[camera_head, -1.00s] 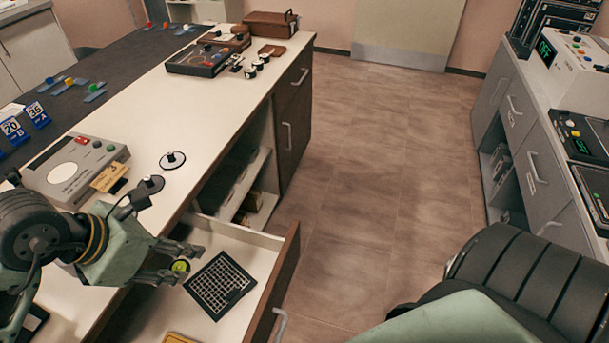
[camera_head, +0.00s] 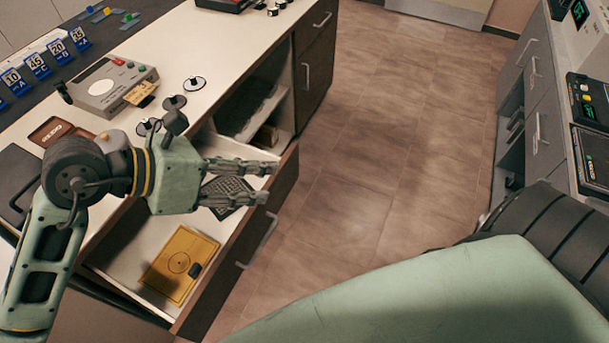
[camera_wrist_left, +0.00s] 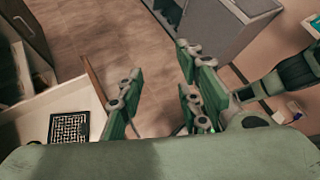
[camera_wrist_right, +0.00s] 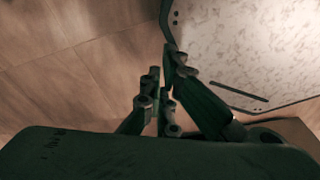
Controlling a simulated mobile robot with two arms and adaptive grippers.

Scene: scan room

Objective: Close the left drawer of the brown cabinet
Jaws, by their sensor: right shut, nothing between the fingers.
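The left drawer (camera_head: 212,292) of the brown cabinet (camera_head: 317,62) stands pulled out, with its white inside showing. Its brown front carries a metal handle (camera_head: 262,240). A black grid tray (camera_head: 226,196) and a yellow board (camera_head: 180,262) lie in it. My left gripper (camera_head: 270,183) is open and empty above the drawer, its fingertips near the front panel's top edge. Contact cannot be told. In the left wrist view, the open fingers (camera_wrist_left: 160,70) show beside the drawer's front (camera_wrist_left: 95,78). My right gripper (camera_wrist_right: 160,78) is shut and empty above the floor in the right wrist view.
The white counter (camera_head: 215,55) holds a grey device (camera_head: 112,90) and small discs. Open shelves (camera_head: 250,105) sit beside the drawer. Clear tiled floor (camera_head: 375,130) lies right of the cabinet, with a grey cabinet (camera_head: 535,105) beyond.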

